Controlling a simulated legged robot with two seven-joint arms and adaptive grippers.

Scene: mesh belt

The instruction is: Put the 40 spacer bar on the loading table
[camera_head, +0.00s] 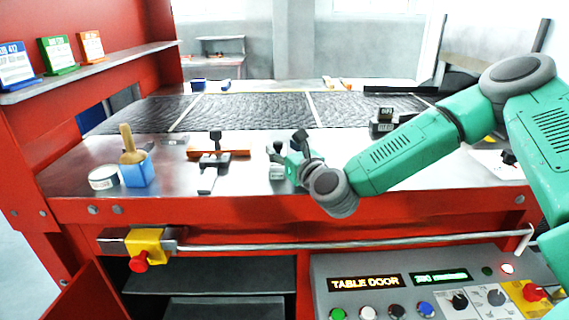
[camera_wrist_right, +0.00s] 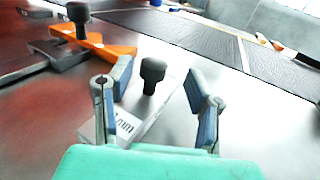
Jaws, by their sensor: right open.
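A pale metal bar with a black knob (camera_wrist_right: 152,72) lies on the steel loading table (camera_head: 335,190). In the right wrist view its label (camera_wrist_right: 126,124) ends in "mm"; the number is hidden or unreadable, so I cannot tell if it is the 40 spacer bar. My right gripper (camera_head: 289,150) is open and low over the table. In the right wrist view (camera_wrist_right: 160,80) the knob shows between its fingers, apart from both. In the head view the gripper hides most of this bar; a pale part (camera_head: 277,172) shows beneath. My left gripper is not in view.
Left of the gripper, an orange bar (camera_head: 235,153) lies beside a dark knobbed piece (camera_head: 215,138). A blue cup with a brush (camera_head: 137,173) and a round tin (camera_head: 103,178) stand farther left. Black blocks (camera_head: 382,127) stand behind my arm. The mesh belt (camera_head: 255,109) runs behind.

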